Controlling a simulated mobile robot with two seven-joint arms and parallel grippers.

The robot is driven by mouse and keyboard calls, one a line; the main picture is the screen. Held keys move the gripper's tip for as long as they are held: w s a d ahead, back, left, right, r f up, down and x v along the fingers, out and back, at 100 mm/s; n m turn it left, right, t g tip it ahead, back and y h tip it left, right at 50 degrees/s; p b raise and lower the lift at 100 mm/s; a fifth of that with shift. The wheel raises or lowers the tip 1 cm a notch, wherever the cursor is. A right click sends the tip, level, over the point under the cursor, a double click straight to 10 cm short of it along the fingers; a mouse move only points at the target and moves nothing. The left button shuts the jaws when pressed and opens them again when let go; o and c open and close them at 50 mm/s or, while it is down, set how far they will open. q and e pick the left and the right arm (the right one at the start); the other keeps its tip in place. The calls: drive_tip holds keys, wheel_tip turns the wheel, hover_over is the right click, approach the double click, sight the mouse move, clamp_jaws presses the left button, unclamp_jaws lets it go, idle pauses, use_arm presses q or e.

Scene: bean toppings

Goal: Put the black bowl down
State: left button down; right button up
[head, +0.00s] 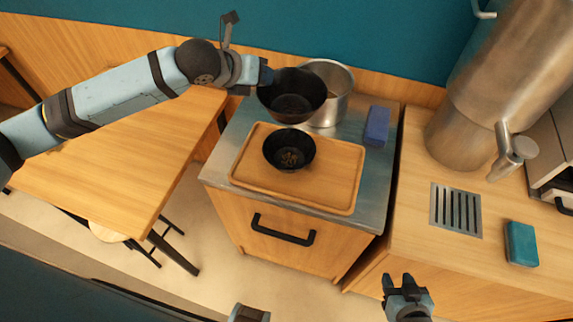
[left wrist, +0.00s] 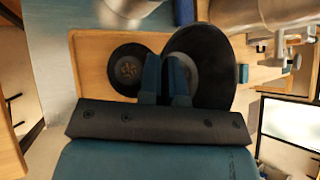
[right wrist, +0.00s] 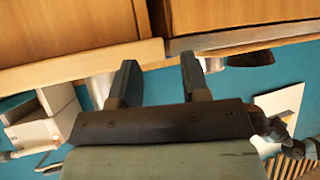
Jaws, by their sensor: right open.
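A large black bowl (head: 292,95) is held by its left rim in my left gripper (head: 266,77), above the back of the metal-topped counter. It is roughly level and overlaps the steel pot in the head view. In the left wrist view the fingers (left wrist: 166,80) are close together at the edge of this bowl (left wrist: 205,65). A smaller black bowl (head: 289,150) with some yellowish bits inside sits on the wooden tray (head: 335,192); it also shows in the left wrist view (left wrist: 129,70). My right gripper (head: 405,283) is open and empty, low at the front right.
A steel pot (head: 334,98) stands behind the tray, with a blue block (head: 377,126) to its right. The tray's right part is bare. The right counter carries a large metal urn (head: 470,120), a drain grille (head: 456,210) and a blue sponge (head: 521,243). A wooden table (head: 110,165) is at left.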

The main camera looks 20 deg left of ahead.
use_arm(q)
drive_tip(key=shift+m+h, duration=0.4)
drive_tip(key=shift+h, duration=0.2)
drive_tip(key=f, duration=0.5)
drive_tip(key=w+f, duration=0.1)
drive_tip(key=f, duration=0.3)
drive_tip(key=w+f, duration=0.1)
drive_tip(key=f, duration=0.4)
drive_tip(key=shift+w+a+f, duration=0.15)
drive_tip(key=shift+a+f, duration=0.15)
wheel_tip(320, 180, down, 4)
drive_tip(key=shift+r, duration=0.1)
drive_tip(key=shift+f, duration=0.6)
drive_tip(key=c, duration=1.3)
unclamp_jaws()
